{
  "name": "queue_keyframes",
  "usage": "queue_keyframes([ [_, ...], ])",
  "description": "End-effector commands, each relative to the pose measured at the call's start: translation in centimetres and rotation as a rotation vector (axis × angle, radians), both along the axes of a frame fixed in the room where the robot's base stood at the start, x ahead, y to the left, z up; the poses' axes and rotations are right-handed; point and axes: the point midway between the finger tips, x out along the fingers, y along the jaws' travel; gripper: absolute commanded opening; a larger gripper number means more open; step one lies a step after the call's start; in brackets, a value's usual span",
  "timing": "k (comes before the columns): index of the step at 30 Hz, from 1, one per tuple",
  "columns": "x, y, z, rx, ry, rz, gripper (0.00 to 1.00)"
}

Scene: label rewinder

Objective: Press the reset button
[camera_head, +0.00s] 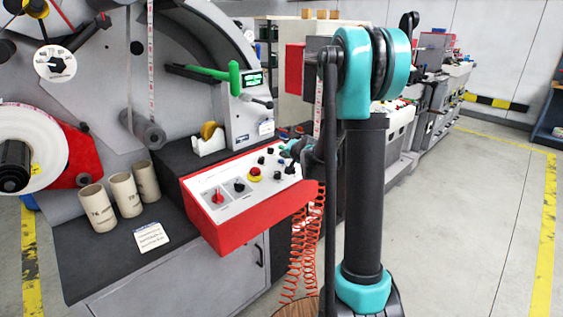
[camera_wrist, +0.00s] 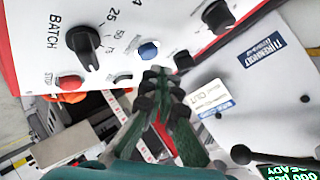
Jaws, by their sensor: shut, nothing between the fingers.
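The control panel (camera_head: 232,200) is a red box with a white sloped face carrying several knobs and buttons. In the wrist view a small blue button (camera_wrist: 148,50) sits on the white face, just above and left of my fingertips. A black button (camera_wrist: 183,60) is right of it, and a red button (camera_wrist: 70,82) marked STOP is far left. I cannot read a reset label on any button. My gripper (camera_wrist: 160,75) is shut and empty, close to the blue button; contact cannot be told.
A large black BATCH knob (camera_wrist: 83,42) and another black knob (camera_wrist: 217,15) stand up near the buttons. A red and yellow stop button (camera_head: 254,174) is mid-panel. A green handle (camera_head: 215,73) juts out behind the panel. Cardboard cores (camera_head: 124,194) stand left. Floor at right is clear.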

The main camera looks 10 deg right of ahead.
Motion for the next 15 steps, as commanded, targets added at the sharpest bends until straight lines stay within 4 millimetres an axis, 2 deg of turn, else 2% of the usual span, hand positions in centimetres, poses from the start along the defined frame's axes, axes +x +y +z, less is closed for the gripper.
queue_keyframes([
  [8,-0.1,-0.1,0.3,0.000,0.000,0.000,0.00],
  [15,-0.6,-0.4,2.3,0.001,0.000,0.000,0.00],
])
